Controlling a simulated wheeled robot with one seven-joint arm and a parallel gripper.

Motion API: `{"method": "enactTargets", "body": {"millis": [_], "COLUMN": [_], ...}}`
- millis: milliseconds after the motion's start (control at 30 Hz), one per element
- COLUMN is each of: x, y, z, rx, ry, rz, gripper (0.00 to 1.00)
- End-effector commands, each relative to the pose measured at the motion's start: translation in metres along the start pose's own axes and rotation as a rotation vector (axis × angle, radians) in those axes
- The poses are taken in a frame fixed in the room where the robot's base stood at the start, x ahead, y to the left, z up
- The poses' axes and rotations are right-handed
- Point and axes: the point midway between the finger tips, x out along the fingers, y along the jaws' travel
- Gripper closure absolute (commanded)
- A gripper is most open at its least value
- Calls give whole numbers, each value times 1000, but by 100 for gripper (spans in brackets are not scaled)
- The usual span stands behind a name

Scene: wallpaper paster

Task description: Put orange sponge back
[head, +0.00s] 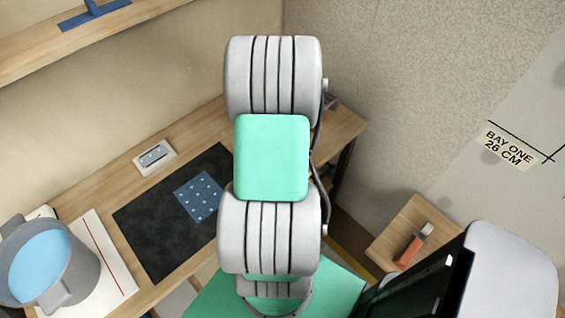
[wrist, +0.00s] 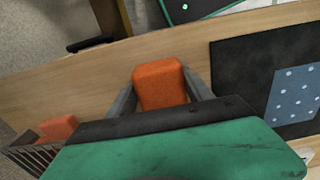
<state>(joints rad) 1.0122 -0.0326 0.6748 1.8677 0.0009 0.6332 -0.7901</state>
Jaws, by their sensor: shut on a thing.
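The orange sponge (wrist: 160,84) is a rounded block in the wrist view. My gripper (wrist: 162,92) is shut on it, one grey finger along each side. Sponge and gripper are over the wooden table (wrist: 60,90), left of the dark mat. I cannot tell how high the sponge is above the wood. In the head view my arm hides both the gripper and the sponge.
A wire basket (wrist: 32,152) with orange-red pieces is at lower left in the wrist view. The head view shows a dark mat (head: 150,225) with a dotted blue swatch (head: 198,196), a grey bucket (head: 88,270) of blue liquid, and an orange-handled tool (head: 411,250).

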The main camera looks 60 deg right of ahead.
Motion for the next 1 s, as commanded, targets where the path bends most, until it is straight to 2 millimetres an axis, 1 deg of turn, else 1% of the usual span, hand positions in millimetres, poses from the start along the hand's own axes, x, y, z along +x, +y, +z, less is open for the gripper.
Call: {"method": "enactTargets", "body": {"millis": [100,133,367,600,733,867,1000], "x": [4,3,2,1,-9,-37,-75], "y": [0,0,0,0,1,1,1], "z": [0,0,0,0,-1,-2,-1], "rx": [0,0,0,0,0,0,0], "ry": [0,0,0,0,3,5,5], "rz": [0,0,0,0,3,5,5], "gripper": [83,38,19,19,19,19,19]}}
